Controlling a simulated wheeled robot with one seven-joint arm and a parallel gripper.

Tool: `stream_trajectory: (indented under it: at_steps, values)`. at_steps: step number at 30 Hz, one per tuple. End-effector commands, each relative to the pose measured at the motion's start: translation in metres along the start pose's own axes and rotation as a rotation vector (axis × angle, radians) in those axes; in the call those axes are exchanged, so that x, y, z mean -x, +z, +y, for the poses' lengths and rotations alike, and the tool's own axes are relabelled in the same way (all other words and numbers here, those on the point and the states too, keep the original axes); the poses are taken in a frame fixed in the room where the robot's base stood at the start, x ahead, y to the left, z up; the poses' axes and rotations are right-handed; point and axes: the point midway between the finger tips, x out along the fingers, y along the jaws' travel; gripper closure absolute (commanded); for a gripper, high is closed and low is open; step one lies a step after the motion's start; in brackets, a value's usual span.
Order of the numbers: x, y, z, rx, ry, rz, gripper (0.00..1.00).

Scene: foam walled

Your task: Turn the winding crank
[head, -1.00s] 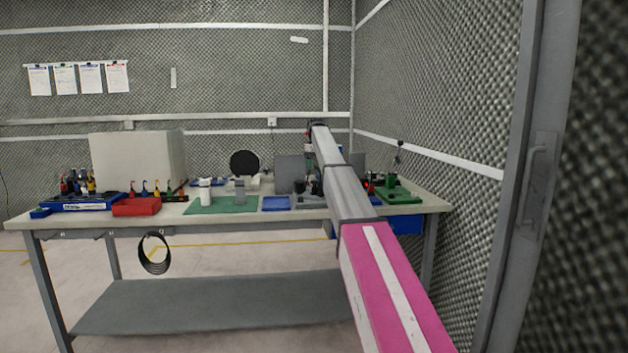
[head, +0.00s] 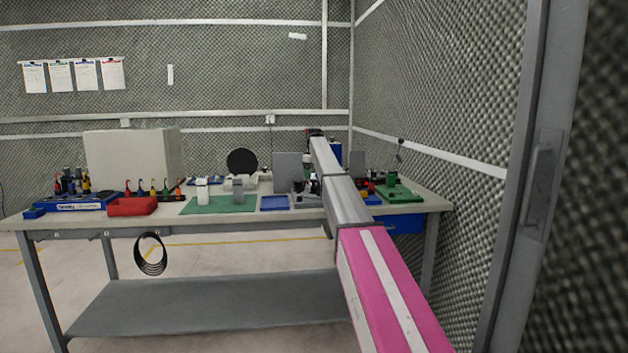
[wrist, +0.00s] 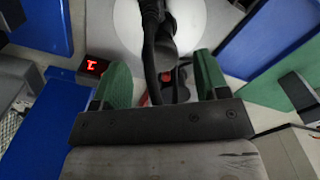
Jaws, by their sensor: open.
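In the wrist view, my gripper (wrist: 163,74) has two green fingers set apart with a gap between them. A black, knobbed part (wrist: 166,42), possibly the winding crank's handle, is beyond the gap in front of a pale round disc (wrist: 188,18). A small red part (wrist: 167,77) on a dark body shows between the fingers. I cannot tell whether either finger touches anything. In the head view, my arm reaches over the workbench (head: 110,219); its own links hide the gripper and what is in front of it.
Blue panels (wrist: 45,130) flank the gripper, with a lit red display (wrist: 91,65) at left. On the bench are a red bin (head: 133,207), a green mat (head: 215,207), a blue tray (head: 275,203) and a green fixture (head: 400,194). A foam wall (head: 440,90) stands close at right.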

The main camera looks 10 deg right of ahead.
Motion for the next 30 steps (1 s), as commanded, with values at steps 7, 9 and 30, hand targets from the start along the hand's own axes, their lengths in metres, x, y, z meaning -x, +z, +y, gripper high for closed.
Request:
stream_trajectory:
  at_steps: [7,9,30]
  values:
    - [-0.02,0.0,0.0,0.0,0.0,0.0,0.32]
    - [-0.02,0.0,0.0,0.0,0.0,0.0,0.32]
    - [-0.02,0.0,0.0,-0.027,0.0,0.0,0.81]
